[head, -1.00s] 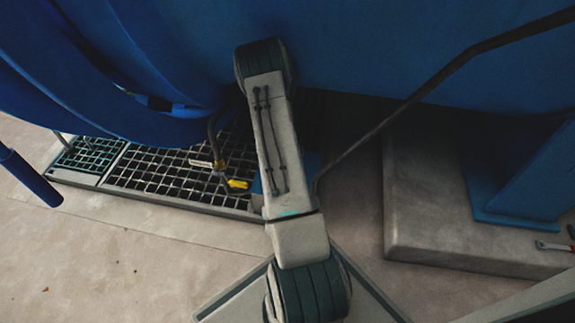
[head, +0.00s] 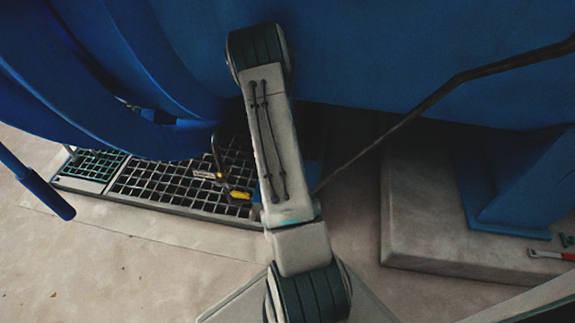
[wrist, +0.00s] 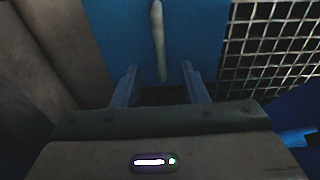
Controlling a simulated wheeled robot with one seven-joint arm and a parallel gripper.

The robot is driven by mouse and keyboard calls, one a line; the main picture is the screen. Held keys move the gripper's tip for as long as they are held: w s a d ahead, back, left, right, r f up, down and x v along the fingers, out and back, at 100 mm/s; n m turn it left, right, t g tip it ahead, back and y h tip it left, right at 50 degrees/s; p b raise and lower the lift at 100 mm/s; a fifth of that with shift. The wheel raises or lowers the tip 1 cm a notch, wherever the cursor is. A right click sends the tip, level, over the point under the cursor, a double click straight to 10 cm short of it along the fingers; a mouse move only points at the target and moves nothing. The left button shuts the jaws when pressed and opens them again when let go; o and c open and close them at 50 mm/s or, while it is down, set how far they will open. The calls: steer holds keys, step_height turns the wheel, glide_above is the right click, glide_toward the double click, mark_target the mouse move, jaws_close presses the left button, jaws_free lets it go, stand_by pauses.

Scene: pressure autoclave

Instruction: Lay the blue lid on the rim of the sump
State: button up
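The blue lid (wrist: 120,40) is a flat blue panel with a pale bar handle (wrist: 157,40) in the wrist view. My gripper (wrist: 160,84) is open, its two fingers apart on either side of the handle's near end. I cannot tell how far above the lid the fingers are. The sump's rim cannot be made out; a dark patch shows between the fingers.
A metal floor grating (head: 160,187) lies left of my arm, with a yellow-handled valve (head: 239,195) above it. A big blue vessel (head: 400,60) overhangs everything. A concrete plinth (head: 420,225) stands on the right, and a dark pipe (head: 440,95) slants across.

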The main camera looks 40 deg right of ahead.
steer(key=shift+s+a+r+p, duration=0.1)
steer(key=shift+r+p, duration=0.15)
steer(key=shift+r, duration=0.7)
steer(key=shift+s+a+r+p, duration=0.1)
steer(key=shift+r+p, duration=0.15)
steer(key=shift+r, duration=0.65)
